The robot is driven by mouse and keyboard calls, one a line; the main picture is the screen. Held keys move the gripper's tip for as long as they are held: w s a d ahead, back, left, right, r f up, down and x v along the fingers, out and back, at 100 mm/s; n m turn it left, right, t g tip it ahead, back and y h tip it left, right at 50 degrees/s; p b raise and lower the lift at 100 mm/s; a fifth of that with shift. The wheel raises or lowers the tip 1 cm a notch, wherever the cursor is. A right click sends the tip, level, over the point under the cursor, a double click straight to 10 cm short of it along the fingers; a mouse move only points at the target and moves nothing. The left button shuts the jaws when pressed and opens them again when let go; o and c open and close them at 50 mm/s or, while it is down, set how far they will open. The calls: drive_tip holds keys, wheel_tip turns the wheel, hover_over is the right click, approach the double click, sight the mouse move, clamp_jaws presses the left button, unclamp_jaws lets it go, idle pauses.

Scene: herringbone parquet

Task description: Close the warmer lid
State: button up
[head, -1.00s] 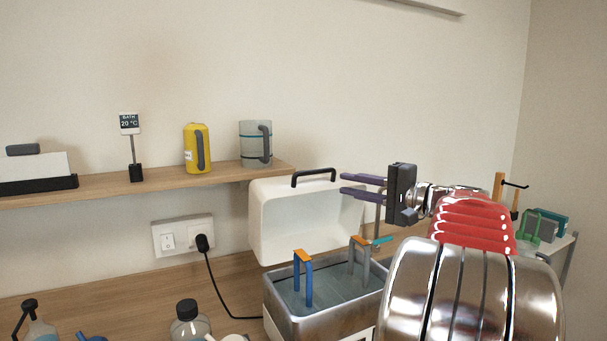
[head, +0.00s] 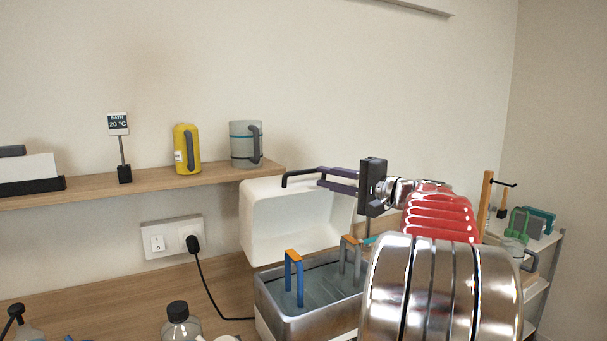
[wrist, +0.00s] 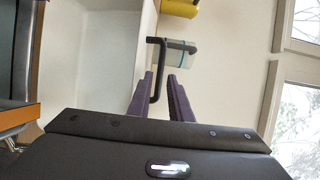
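The warmer is a metal-sided bath (head: 310,322) on the wooden counter. Its white lid (head: 290,225) stands open, tilted up at the back, with its hollow inside facing me. A black bar handle (head: 298,174) runs along the lid's raised edge. My gripper (head: 322,177) is at the right part of this handle, with its purple fingers pointing left. In the wrist view the fingers are apart and the handle (wrist: 162,55) shows between them. Contact between fingers and handle cannot be told.
Racks with orange-topped handles (head: 293,256) stand in the bath's water. A shelf (head: 90,190) above holds a yellow jug (head: 186,150), a grey jug (head: 244,145) and a sign (head: 119,124). A black-capped bottle (head: 180,322) is left of the bath. A side rack (head: 530,240) is at right.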

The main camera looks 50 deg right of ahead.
sight(303, 173)
drive_tip(key=w, duration=0.8)
drive_tip(key=shift+a, duration=0.35)
drive_tip(key=c, duration=0.4)
clamp_jaws()
drive_tip(key=shift+a, duration=0.1)
